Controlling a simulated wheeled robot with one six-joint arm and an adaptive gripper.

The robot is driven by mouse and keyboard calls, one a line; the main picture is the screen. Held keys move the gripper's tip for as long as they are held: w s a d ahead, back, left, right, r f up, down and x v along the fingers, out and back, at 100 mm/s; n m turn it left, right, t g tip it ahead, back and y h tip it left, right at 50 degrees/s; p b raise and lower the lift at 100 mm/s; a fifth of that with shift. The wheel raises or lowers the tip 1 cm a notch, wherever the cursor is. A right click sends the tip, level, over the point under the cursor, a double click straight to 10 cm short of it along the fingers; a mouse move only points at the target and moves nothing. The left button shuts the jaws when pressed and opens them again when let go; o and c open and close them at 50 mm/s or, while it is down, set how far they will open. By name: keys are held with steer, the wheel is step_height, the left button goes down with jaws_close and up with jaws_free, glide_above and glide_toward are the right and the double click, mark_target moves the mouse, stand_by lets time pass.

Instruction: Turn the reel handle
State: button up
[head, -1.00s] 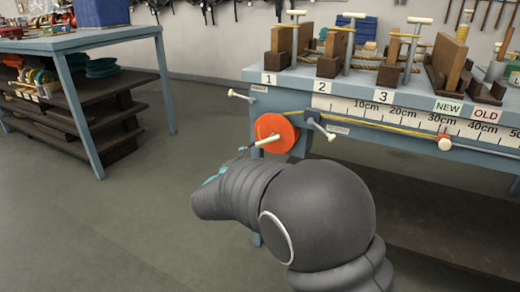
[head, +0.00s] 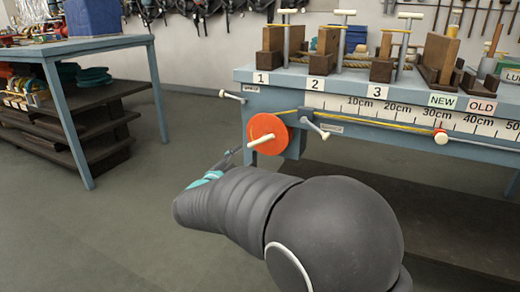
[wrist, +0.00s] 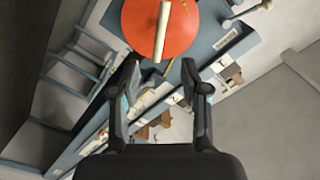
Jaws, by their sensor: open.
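The orange reel (head: 267,127) is a disc on the left end of the workbench's front, with a pale peg handle (head: 261,140) sticking out of its face. In the wrist view the reel (wrist: 140,22) is at the top, and its handle (wrist: 161,32) runs nearly upright across it. My gripper (wrist: 162,72) is open and empty, with its fingers either side of the line of the handle. The handle lies past the fingertips, not between them. In the head view my gripper (head: 232,158) is just below and left of the reel, partly hidden by my arm.
Pale pegs (head: 232,96) and (head: 317,128) jut out on both sides of the reel. Wooden stands sit on the bench (head: 340,84). Another table (head: 75,48) is at left; floor between is clear.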

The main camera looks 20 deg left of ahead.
mark_target(259, 143)
steer(key=w, duration=0.9)
steer(key=w+d, duration=0.1)
steer(key=w, duration=0.3)
steer(key=shift+w+p, duration=0.2)
steer(key=shift+p, duration=0.1)
